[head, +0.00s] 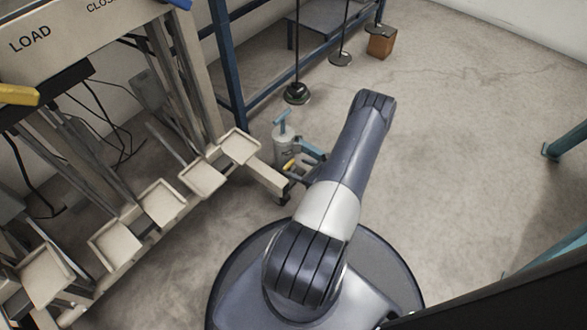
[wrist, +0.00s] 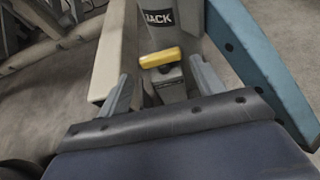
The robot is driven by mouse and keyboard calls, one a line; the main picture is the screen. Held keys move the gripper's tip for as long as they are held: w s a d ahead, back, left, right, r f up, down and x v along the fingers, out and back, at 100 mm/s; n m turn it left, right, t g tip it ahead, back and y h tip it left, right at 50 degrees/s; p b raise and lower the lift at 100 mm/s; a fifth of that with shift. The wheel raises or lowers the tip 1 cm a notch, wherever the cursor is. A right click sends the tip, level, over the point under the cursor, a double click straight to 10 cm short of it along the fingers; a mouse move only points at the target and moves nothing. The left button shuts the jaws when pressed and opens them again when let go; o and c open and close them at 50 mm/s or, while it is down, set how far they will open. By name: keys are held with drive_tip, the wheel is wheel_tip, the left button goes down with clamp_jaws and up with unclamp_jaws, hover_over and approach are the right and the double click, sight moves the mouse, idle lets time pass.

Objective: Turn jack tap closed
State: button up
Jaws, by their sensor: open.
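The jack tap is a yellow bar-shaped handle (wrist: 160,58) on a small grey block, just below the "JACK" label (wrist: 158,18), in the wrist view. It lies roughly crosswise there, slightly tilted. My gripper (wrist: 159,72) is open, its two grey fingers spread on the left and right of the tap's block. The handle is just beyond or level with the fingertips; I cannot tell whether they touch. In the head view the jack is a pale cylinder (head: 286,142) with a blue T-handle, with the yellow tap (head: 290,165) low on it. My arm partly covers this area.
A blue bolted bar (wrist: 262,62) runs close on the right of my gripper, and a pale beam (wrist: 113,50) on the left. The lever frame with pale treads (head: 203,178) stands left in the head view. Open concrete floor (head: 455,130) lies to the right.

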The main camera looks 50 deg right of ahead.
sight(290, 165)
drive_tip(key=shift+b+x, duration=0.45)
drive_tip(key=shift+x, duration=1.4)
drive_tip(key=shift+c, duration=0.5)
drive_tip(key=c, duration=0.6)
drive_tip(key=shift+a+m+h, duration=0.2)
drive_tip(key=shift+m+h, duration=0.5)
drive_tip(key=shift+h, duration=0.1)
drive_tip(key=o, duration=0.7)
drive_tip(key=shift+d, duration=0.1)
